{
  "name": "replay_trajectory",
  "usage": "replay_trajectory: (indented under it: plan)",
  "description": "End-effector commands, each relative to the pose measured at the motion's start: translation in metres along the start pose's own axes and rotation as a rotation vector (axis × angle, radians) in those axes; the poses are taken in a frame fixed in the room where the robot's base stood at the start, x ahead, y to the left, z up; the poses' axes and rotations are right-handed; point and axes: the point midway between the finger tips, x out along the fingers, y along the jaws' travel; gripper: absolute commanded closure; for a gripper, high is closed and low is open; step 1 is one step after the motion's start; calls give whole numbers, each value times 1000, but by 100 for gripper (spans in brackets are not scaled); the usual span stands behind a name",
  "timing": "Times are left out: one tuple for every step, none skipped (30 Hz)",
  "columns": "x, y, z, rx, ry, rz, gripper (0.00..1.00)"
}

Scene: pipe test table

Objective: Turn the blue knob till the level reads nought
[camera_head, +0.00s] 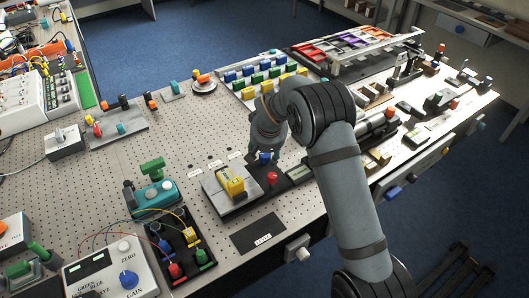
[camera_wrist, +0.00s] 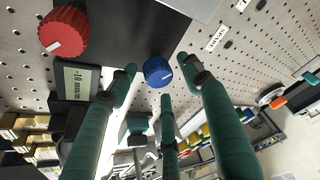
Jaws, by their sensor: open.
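The blue knob (camera_wrist: 158,71) sits on a dark panel in the wrist view, with a pale pointer line on its face. It also shows in the head view (camera_head: 265,156), partly covered by my gripper (camera_head: 266,147). In the wrist view my gripper (camera_wrist: 163,82) is open, its green fingers spread around the blue knob with gaps visible. The display (camera_wrist: 77,79) beside it seems to read about -10 mm/m; the small text is hard to be sure of. A yellow level (camera_head: 231,182) rests on a grey plate (camera_head: 219,197) left of the knob.
A red knob (camera_wrist: 63,32) stands on the same panel near the blue one. A black plate (camera_head: 258,235) marked LEVEL lies in front. Rows of coloured blocks (camera_head: 262,75) stand behind my arm.

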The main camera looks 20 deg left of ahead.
Motion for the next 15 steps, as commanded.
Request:
replay_trajectory:
  plan:
    - [-7,0,-1,0,3,-1,51]
    - [-11,0,-1,0,3,-1,51]
    - [-18,0,-2,0,5,-1,51]
    - [-24,0,-1,0,5,-1,51]
    - [-31,0,-2,0,5,-1,51]
    - [-40,-1,-2,-1,6,-1,51]
    - [-46,-1,-2,-2,6,-2,51]
    - [-53,-1,-2,-2,7,-2,51]
    - [-62,-1,-2,-2,7,-2,51]
    - [-68,-1,-2,-2,7,-2,51]
    - [-74,-1,-2,-2,8,-2,51]
    - [-82,-1,-2,-2,7,-2,51]
    - [-87,-1,-2,-2,7,-2,51]
    - [-92,-1,-1,-2,5,-2,51]
    - [-98,-2,-1,-3,6,-2,51]
